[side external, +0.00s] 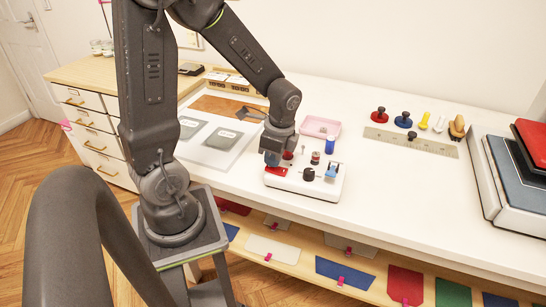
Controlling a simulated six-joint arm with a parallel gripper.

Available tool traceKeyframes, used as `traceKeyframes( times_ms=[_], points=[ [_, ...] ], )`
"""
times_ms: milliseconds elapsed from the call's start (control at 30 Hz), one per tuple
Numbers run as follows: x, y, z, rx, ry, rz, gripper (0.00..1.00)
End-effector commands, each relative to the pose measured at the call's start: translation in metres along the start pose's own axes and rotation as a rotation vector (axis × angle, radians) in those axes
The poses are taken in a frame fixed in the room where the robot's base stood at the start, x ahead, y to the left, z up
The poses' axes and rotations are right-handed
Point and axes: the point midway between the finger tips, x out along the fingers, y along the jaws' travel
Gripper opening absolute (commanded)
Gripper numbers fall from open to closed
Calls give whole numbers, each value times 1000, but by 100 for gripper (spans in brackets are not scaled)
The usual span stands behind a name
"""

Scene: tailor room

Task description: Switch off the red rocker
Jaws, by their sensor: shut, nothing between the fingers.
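The white control box (322,189) sits on the white table near its front edge. The red rocker (278,170) is at the box's left end. My gripper (272,162) points down right over the rocker, shut and empty. Whether the fingertips touch the rocker cannot be told, and the gripper hides part of it. Which way the rocker is tipped is too small to tell. The box also carries a black knob (308,174), a red-topped control (315,157) and a blue part (332,171) at the right.
A blue cylinder (330,144) and a pink tray (320,126) stand just behind the box. Several knob-topped pieces, including a red one (379,113), stand farther right near a ruler (410,141). Framed boards (215,162) lie left of my gripper.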

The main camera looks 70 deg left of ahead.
Motion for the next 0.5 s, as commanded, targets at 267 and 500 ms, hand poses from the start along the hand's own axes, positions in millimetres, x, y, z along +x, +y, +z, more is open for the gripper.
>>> traceKeyframes(
  times_ms=[267,500],
  points=[
    [1,0,0,0,0,0,0],
    [7,0,2,0,0,0,0]
  ],
)
